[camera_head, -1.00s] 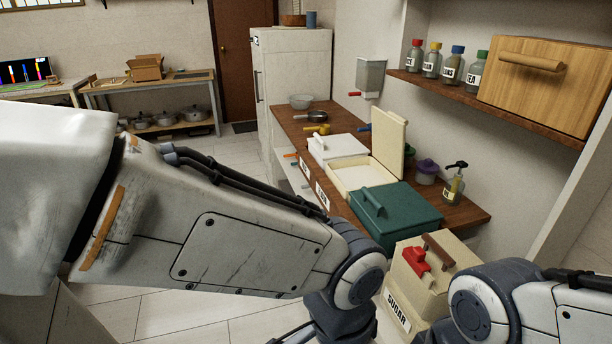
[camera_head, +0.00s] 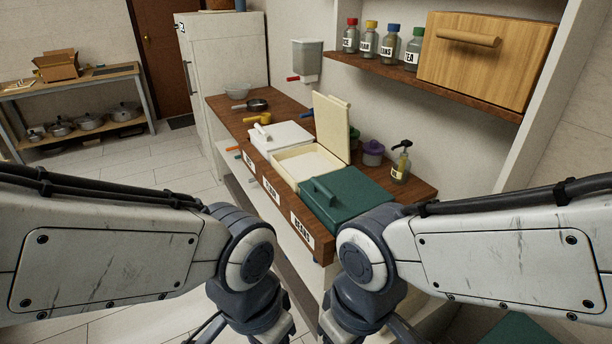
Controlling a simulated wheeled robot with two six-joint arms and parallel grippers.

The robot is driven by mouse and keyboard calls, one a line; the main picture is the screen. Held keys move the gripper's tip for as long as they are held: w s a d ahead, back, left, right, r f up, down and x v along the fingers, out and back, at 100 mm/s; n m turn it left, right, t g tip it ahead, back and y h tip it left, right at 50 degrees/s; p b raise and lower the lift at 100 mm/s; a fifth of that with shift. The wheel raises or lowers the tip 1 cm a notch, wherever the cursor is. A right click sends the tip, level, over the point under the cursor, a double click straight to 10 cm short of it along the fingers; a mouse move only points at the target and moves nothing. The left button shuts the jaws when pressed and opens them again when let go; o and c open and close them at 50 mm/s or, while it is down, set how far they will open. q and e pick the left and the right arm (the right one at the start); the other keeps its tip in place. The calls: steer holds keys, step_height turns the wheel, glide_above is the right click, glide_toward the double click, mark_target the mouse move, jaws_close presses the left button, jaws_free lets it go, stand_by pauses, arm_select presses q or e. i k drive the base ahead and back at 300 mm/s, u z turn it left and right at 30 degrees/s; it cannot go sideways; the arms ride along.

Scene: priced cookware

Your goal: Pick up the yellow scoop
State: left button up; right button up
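The yellow scoop (camera_head: 264,118) lies on the wooden counter (camera_head: 228,114), behind the white lidded box (camera_head: 279,139) and in front of the small dark pan. It is small and partly hard to make out at this distance. My left and right arms come in from the two sides at the bottom of the view, well short of the scoop. Both point downward, and their fingertips are below the frame or hidden, so I cannot see the grippers themselves.
On the counter are a dark pan (camera_head: 256,104), a grey bowl (camera_head: 237,92), an open cream box (camera_head: 299,164), a green lidded box (camera_head: 347,197) and a pump bottle (camera_head: 401,165). A shelf (camera_head: 417,82) with jars hangs above. Open floor (camera_head: 170,165) lies left of the counter.

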mark_target(265, 119)
steer(key=u, duration=0.55)
steer(key=k, duration=1.3)
steer(key=u, duration=0.8)
steer(key=i, duration=4.95)
steer(key=z, duration=1.15)
steer(key=i, duration=0.95)
steer(key=z, duration=1.65)
steer(key=i, duration=0.9)
steer(key=z, duration=0.65)
